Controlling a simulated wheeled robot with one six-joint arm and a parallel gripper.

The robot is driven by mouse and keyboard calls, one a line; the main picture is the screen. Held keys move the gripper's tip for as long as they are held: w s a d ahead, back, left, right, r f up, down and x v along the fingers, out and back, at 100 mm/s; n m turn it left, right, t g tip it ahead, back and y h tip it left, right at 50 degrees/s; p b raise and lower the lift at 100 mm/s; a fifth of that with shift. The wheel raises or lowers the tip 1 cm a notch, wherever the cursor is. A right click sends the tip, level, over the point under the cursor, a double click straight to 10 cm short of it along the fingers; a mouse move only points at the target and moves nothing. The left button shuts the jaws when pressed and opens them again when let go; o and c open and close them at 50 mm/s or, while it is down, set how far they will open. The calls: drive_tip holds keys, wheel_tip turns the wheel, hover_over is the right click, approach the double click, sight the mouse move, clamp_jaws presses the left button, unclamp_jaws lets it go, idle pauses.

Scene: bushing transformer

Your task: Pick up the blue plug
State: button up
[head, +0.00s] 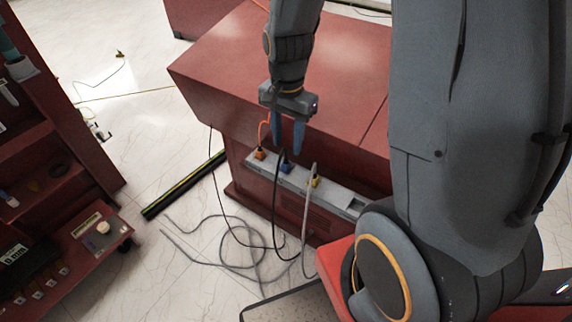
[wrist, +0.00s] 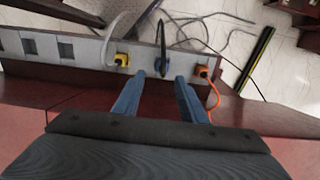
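The blue plug (head: 286,167) sits in a grey socket strip (head: 327,190) on the front of the red cabinet, with a black cable coming from it. It also shows in the wrist view (wrist: 161,65), between the orange and yellow plugs. My gripper (head: 287,146) is open, with its two blue fingers apart and nothing between them. In the head view the fingertips are just above the blue plug. In the wrist view the fingers (wrist: 160,82) point towards the strip, one to each side of the blue plug, and I cannot tell whether they touch it.
An orange plug (head: 260,154) with an orange cable and a yellow plug (head: 314,181) with a grey cable flank the blue one. The red cabinet top (head: 220,70) is beside my arm. Loose cables (head: 235,250) lie on the floor. A red shelf (head: 60,150) stands at left.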

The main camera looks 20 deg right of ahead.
sight(286, 163)
drive_tip(key=shift+w+a+f+p, duration=0.1)
drive_tip(key=shift+f+p, duration=0.2)
drive_tip(key=shift+f, duration=1.65)
drive_tip(key=shift+w+f+p, duration=0.1)
drive_tip(key=shift+f+p, duration=0.2)
drive_tip(key=shift+f, duration=1.6)
clamp_jaws()
